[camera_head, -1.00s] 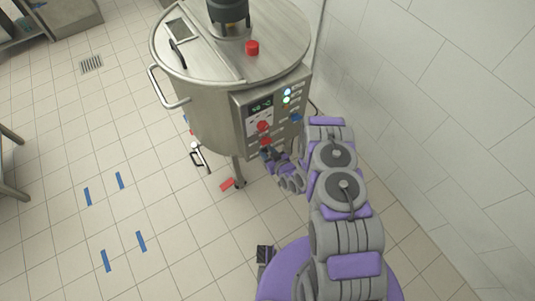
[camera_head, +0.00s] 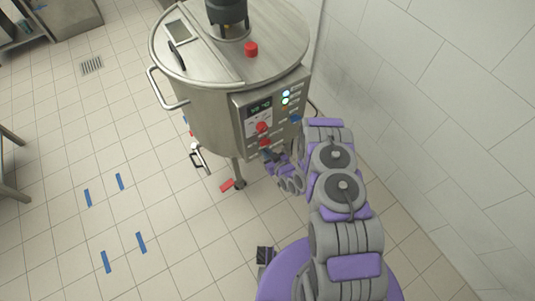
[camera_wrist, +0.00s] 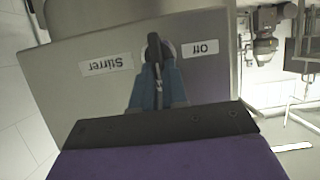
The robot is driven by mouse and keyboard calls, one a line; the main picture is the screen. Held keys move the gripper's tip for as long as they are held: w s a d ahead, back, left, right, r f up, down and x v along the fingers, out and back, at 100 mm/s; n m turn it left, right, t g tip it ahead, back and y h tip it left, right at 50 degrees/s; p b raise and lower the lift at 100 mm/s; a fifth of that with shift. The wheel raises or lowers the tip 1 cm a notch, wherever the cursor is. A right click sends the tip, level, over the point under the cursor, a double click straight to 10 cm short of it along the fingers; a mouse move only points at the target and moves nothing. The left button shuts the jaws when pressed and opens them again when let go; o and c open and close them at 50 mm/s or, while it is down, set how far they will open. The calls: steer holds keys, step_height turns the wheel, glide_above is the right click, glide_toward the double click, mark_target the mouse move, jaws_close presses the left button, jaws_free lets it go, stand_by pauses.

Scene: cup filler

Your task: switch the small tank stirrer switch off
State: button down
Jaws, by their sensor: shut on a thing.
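The small steel tank (camera_head: 215,110) stands on legs ahead of me, with a control panel (camera_head: 270,112) on its front. In the wrist view the stirrer switch (camera_wrist: 155,48) is a dark knob between an upside-down "Stirrer" label (camera_wrist: 105,64) and an "Off" label (camera_wrist: 200,48). My gripper (camera_wrist: 157,75) is at the knob with its bluish fingers close together, shut on it. The fingers hide the knob's lower part. In the head view my gripper (camera_head: 269,154) reaches the lower part of the panel and covers the switch there.
The panel also carries a display (camera_head: 259,107), a red knob (camera_head: 262,127) and lit green lamps (camera_head: 286,97). A red button (camera_head: 251,49) sits on the lid. A white wall (camera_head: 430,90) stands close at the right; the tiled floor at left is largely open.

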steer(key=shift+s+a+r+p, duration=0.1)
steer(key=shift+p, duration=0.25)
steer(key=shift+s+a+f+n+t+h, duration=0.3)
steer(key=shift+n+t+h, duration=0.35)
steer(key=shift+n, duration=0.9)
steer(key=shift+s+a+f+n+t+h, duration=0.2)
steer(key=shift+a+f+n+t+h, duration=0.25)
steer(key=shift+n+t, duration=0.8)
steer(key=shift+s+a+f+n+t+h, duration=0.25)
steer(key=shift+f+n+t+h, duration=0.25)
steer(key=shift+n, duration=1.4)
steer(key=shift+r+h, duration=0.15)
steer(key=shift+h, duration=0.15)
steer(key=c, duration=1.2)
jaws_free()
steer(key=shift+o, duration=0.2)
steer(key=shift+r, duration=0.1)
